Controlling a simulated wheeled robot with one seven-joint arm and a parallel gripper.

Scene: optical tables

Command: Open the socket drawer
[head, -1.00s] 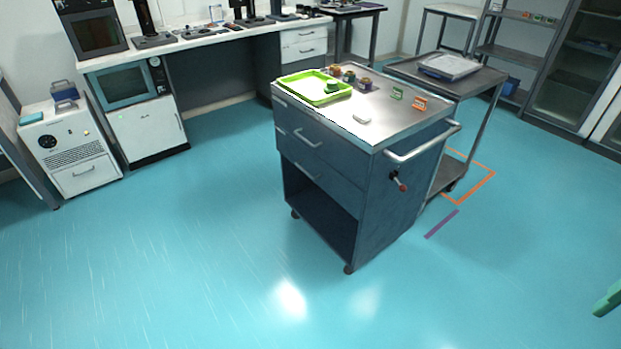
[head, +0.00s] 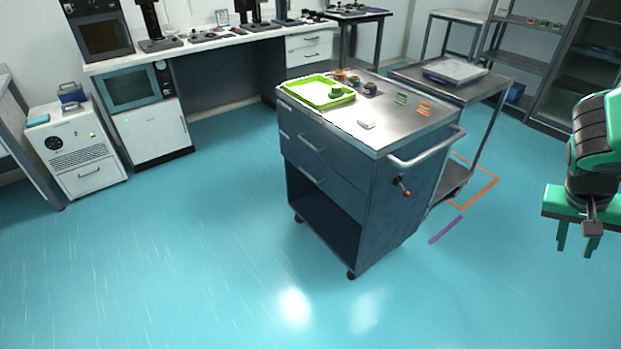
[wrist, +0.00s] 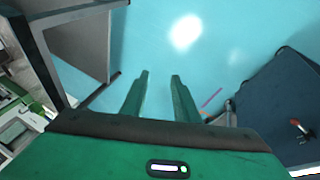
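A dark blue tool cart (head: 385,195) with a steel top stands in the middle of the head view. Its front has an upper drawer (head: 331,150) and a lower drawer (head: 326,174), each with a bar handle, above an open shelf. Both drawers look shut, and I cannot read which is the socket drawer. My gripper (head: 577,240) is at the right edge of the head view, well apart from the cart and pointing down. In the wrist view its green fingers (wrist: 158,95) are spread with only floor between them. The cart's side (wrist: 275,105) shows at the right there.
A green tray (head: 312,92), small jars and a white block (head: 366,124) lie on the cart top. A grey trolley (head: 470,85) stands behind. A side handle (head: 428,150) and a red-knobbed lever (head: 405,190) stick out. Floor in front is clear.

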